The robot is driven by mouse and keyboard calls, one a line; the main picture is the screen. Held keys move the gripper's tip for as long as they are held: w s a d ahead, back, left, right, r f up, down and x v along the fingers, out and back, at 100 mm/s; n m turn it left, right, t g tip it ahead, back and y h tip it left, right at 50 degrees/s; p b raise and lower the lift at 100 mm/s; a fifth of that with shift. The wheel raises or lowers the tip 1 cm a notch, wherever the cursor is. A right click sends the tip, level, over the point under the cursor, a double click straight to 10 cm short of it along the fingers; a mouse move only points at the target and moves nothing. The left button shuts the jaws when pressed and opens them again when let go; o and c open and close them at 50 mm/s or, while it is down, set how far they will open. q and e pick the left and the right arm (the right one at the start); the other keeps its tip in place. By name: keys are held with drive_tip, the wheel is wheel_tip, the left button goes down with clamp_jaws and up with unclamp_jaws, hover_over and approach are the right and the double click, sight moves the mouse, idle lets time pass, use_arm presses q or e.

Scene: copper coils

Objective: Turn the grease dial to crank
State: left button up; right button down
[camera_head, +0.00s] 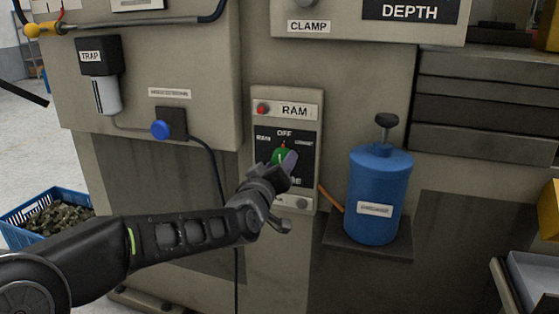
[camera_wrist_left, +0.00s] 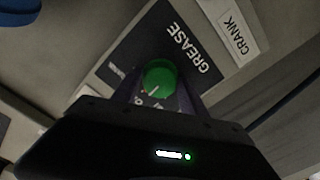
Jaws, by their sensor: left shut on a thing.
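The grease dial (camera_head: 279,153) is a green round knob on a black face plate, on a panel with a RAM label (camera_head: 294,110) on top. OFF is printed above the knob. In the left wrist view the green knob (camera_wrist_left: 159,78) has a white pointer line slanting to the lower left of the picture. GREASE is printed beside it, and a white CRANK label (camera_wrist_left: 238,31) is on the panel. My left gripper (camera_head: 287,161) is shut on the knob, with one finger on each side; it partly hides the face plate. My right gripper is not in view.
A blue canister (camera_head: 378,185) with a dark knob stands on a small shelf right of the panel. A blue button (camera_head: 160,129) on a dark box and a cable are to the left. A blue crate (camera_head: 45,222) of scrap stands on the floor at far left.

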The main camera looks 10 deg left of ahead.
use_arm(q)
drive_tip(key=shift+m+p, duration=2.4)
drive_tip(key=shift+m, duration=4)
drive_tip(key=o, duration=1.4)
drive_tip(key=shift+c, duration=0.2)
